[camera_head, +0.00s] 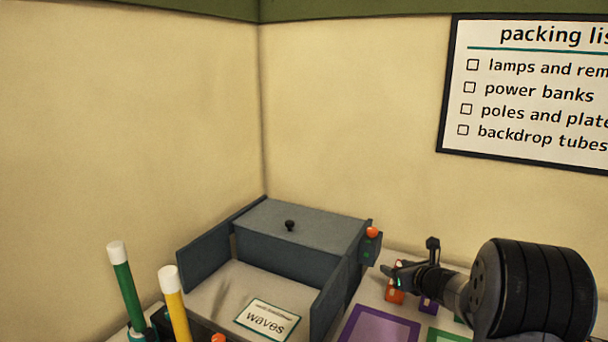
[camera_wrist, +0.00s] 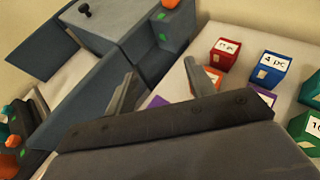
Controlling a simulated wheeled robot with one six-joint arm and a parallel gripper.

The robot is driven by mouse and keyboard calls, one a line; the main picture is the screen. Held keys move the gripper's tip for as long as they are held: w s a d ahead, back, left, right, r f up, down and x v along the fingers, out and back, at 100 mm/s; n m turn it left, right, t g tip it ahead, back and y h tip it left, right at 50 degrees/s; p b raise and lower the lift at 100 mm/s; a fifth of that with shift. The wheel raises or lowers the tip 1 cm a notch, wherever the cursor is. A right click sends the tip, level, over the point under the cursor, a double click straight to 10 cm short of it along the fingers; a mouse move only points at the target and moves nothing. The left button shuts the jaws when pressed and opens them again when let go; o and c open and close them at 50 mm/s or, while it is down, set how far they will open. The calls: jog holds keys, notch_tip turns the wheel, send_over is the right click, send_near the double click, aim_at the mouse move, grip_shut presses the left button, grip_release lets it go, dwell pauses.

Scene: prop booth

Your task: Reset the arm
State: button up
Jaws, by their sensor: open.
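My gripper (camera_head: 393,272) is at the right in the head view, beside the right wall of a grey-blue box. In the wrist view its two fingers (camera_wrist: 160,88) stand apart with nothing between them, so it is open and empty. Small labelled blocks lie beyond and to the right of the fingers: a red one (camera_wrist: 223,54), a blue one (camera_wrist: 272,66), and an orange one (camera_wrist: 213,77) partly hidden by a finger. In the head view my arm hides part of the table at the right.
The grey-blue box (camera_head: 303,222) has a black knob on top and a "waves" card (camera_head: 266,319) in front. Green (camera_head: 124,282) and yellow (camera_head: 172,300) white-capped sticks stand at the lower left. A purple-framed mat (camera_head: 378,327) lies at the front. A packing list (camera_head: 530,90) hangs behind.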

jog(key=shift+m+h, duration=0.6)
jog(key=shift+h, duration=0.1)
jog(key=shift+s+d, duration=0.3)
jog(key=shift+d, duration=0.7)
jog(key=shift+s+d, duration=0.3)
jog(key=shift+d, duration=0.65)
